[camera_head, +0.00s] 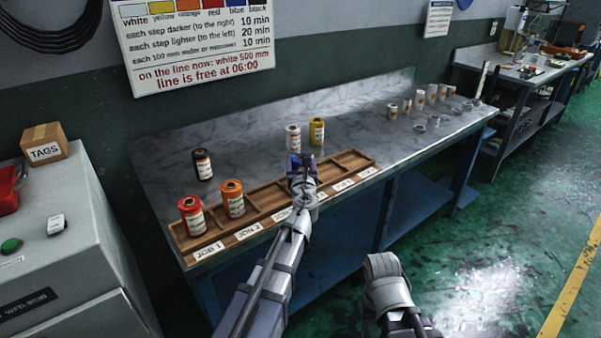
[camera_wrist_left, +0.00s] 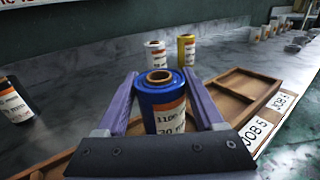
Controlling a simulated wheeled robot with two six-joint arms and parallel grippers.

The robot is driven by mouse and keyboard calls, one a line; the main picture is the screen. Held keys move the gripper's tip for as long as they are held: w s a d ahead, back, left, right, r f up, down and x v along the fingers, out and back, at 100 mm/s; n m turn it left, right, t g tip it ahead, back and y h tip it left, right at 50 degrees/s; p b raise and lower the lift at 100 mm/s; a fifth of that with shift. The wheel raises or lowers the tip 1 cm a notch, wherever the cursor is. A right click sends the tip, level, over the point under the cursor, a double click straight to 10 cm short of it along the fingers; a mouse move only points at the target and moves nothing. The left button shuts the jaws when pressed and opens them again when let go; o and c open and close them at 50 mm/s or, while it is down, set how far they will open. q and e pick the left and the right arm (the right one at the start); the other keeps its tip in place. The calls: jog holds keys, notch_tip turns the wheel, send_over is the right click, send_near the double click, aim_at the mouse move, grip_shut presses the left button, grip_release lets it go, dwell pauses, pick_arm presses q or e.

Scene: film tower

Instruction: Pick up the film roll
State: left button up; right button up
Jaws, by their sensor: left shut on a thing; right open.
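Blue film roll (camera_wrist_left: 164,101) stands upright between the purple fingers of my left gripper (camera_wrist_left: 160,105) in the left wrist view. The fingers are shut on it, one at each side. Its label has an orange band and printed figures. In the head view my left gripper (camera_head: 301,162) is over the wooden tray (camera_head: 265,199), and the blue roll shows only in part there. I cannot tell whether the roll touches the tray. My right gripper (camera_head: 384,270) is empty, off the bench's front edge; its fingers are hard to make out.
Red roll (camera_head: 191,216) and orange roll (camera_head: 232,199) stand in the tray's left slots. Black roll (camera_head: 202,164), white roll (camera_head: 293,138) and yellow roll (camera_head: 317,131) stand behind it. Several small rolls stand farther right. Bare bench (camera_head: 345,125) lies behind the tray's right part.

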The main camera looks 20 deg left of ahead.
pick_arm(q)
jog(key=c, duration=0.6)
jog(key=shift+r, duration=0.15)
notch_tip(320, 180, up, 10)
jog(key=p, duration=1)
